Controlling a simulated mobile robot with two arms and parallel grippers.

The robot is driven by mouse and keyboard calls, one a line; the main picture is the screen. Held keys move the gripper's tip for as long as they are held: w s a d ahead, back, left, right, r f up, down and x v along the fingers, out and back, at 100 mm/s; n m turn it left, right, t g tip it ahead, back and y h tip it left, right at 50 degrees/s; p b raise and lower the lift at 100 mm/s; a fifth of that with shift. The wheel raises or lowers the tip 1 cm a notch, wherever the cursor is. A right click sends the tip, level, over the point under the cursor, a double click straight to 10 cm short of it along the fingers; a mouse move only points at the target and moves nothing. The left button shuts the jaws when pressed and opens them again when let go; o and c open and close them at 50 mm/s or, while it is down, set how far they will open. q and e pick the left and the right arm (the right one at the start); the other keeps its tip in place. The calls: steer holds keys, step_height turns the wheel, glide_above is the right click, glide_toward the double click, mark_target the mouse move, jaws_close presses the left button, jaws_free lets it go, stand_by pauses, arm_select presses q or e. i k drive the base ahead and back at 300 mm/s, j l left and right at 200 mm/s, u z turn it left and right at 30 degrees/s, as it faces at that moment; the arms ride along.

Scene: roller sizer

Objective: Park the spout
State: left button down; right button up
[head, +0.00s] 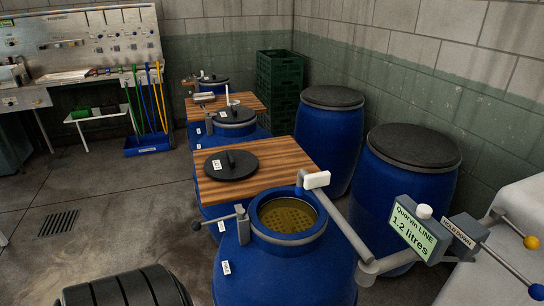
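The spout (345,229) is a grey tube. It runs from a grey joint at the lower right up and left to a white block (316,180) at the back right rim of the open blue barrel (285,262). A short blue-grey piece (299,182) hangs beside the white block at the rim. The barrel's round mouth shows a yellowish, dotted surface inside. A green sign (414,228) reading "Quervin LINE 1.2 litres" and a grey "HOLD DOWN" box (458,233) stand right of the joint. Neither of my grippers is in view.
A black lid (231,165) lies on a wooden board (273,159) behind the open barrel. Two lidded blue barrels (330,140) (400,185) stand at the right. A grey lever (222,220) sticks out left of the open barrel. Floor at left is clear around a drain grate (58,223).

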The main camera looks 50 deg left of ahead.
mark_target(314, 182)
steer(key=u, duration=1.25)
